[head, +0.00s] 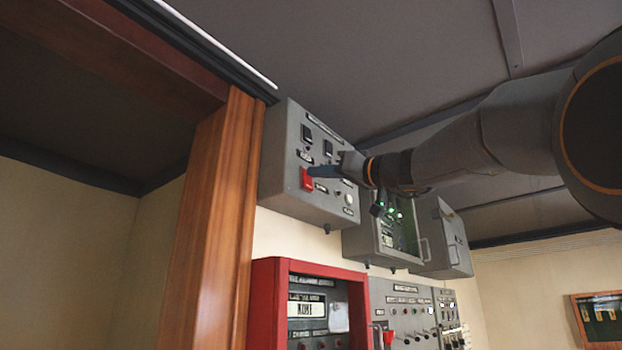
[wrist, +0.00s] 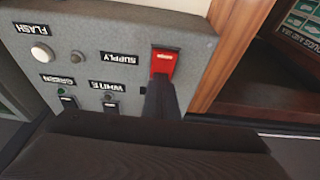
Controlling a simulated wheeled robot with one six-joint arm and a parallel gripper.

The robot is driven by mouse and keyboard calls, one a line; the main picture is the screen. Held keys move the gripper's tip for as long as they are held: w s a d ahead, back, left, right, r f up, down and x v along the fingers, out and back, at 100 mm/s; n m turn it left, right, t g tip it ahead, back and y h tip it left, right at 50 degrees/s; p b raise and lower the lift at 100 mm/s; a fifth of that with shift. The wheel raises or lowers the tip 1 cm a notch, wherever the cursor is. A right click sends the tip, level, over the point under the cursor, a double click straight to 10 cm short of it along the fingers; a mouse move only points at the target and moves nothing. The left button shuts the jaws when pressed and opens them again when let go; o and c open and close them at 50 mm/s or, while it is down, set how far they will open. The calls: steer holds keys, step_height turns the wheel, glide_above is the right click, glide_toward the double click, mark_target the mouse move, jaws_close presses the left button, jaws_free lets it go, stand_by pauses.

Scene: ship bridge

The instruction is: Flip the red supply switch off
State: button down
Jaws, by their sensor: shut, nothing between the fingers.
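The red supply switch (head: 307,180) is a rocker on the lower left of a grey wall-mounted box (head: 280,195). In the wrist view, which shows the panel upside down, the red switch (wrist: 163,63) is beside the SUPPLY label (wrist: 119,58). My gripper (head: 312,171) is shut and empty, and its tips are at the upper part of the switch. In the wrist view my fingers (wrist: 160,95) cover the near end of the switch. I cannot tell whether they touch it.
The box also has black switches (head: 307,134) and a round white button (head: 349,198). A wooden post (head: 225,200) stands close to its left. An open grey box with green lights (head: 385,235) is to the right. A red-framed panel (head: 265,300) is below.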

steer(key=b+v, duration=0.7)
stand_by(0.6)
steer(key=shift+a+f, duration=0.1)
steer(key=shift+a, duration=0.05)
stand_by(0.3)
